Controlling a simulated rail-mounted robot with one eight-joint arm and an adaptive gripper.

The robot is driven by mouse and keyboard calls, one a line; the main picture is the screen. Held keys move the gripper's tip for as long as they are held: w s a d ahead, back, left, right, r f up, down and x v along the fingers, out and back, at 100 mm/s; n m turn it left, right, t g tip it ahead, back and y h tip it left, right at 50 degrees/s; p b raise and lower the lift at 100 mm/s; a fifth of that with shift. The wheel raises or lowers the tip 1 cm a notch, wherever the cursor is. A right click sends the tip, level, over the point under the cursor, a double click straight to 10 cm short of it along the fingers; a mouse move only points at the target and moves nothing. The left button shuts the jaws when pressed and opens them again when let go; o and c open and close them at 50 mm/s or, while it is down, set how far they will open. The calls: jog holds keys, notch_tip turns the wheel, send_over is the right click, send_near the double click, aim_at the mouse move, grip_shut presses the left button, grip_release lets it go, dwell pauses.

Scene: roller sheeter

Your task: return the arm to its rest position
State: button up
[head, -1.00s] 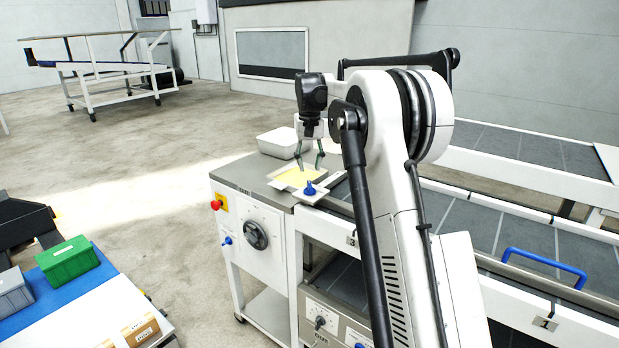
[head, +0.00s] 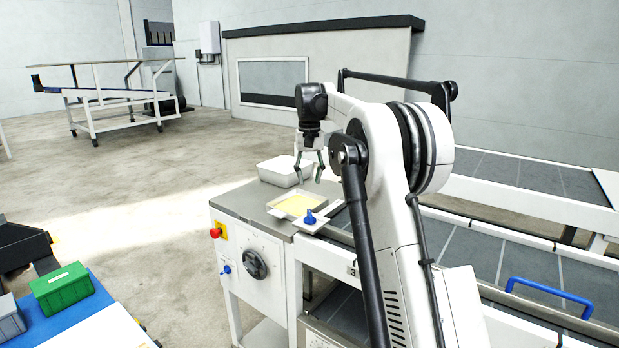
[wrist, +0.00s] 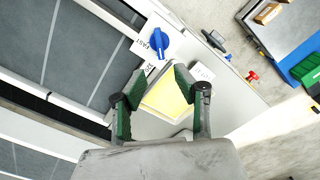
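My gripper (head: 309,171) hangs from my arm above the metal-topped machine and points down. In the head view its fingers are apart, with nothing seen between them. In the wrist view my gripper (wrist: 157,82) shows two green-padded fingers spread open, with the pale yellow sheet in a white tray (wrist: 168,98) visible beyond them. In the head view the yellow sheet (head: 299,205) lies in its tray on the machine top, below and apart from the fingertips.
A blue knob (head: 310,217) stands beside the tray. A white bin (head: 284,171) is behind it. The machine front has a red button (head: 215,233) and a dark handwheel (head: 256,264). A green box (head: 62,288) is at lower left. Open floor lies left of the machine.

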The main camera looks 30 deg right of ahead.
jog(key=s+a+r+n+t, duration=0.1)
jog(key=s+a+r+t, duration=0.15)
jog(key=s+a, duration=0.65)
jog(key=s+a+r+n+t, duration=0.1)
jog(key=s+a+r, duration=0.35)
jog(key=s, duration=0.75)
jog(key=s+a+f+t, duration=0.1)
jog(key=s+a+f, duration=0.2)
jog(key=s+f, duration=0.2)
jog(key=s+a+f+n+t, duration=0.1)
jog(key=s+a+f, duration=0.2)
jog(key=s, duration=0.6)
jog(key=s+a+f+t, duration=0.1)
jog(key=s+a+f, duration=0.2)
jog(key=s+f, duration=0.3)
jog(key=shift+s+a+f+n+t, duration=0.3)
jog(key=shift+s+n+t, duration=0.1)
jog(key=shift+s, duration=0.7)
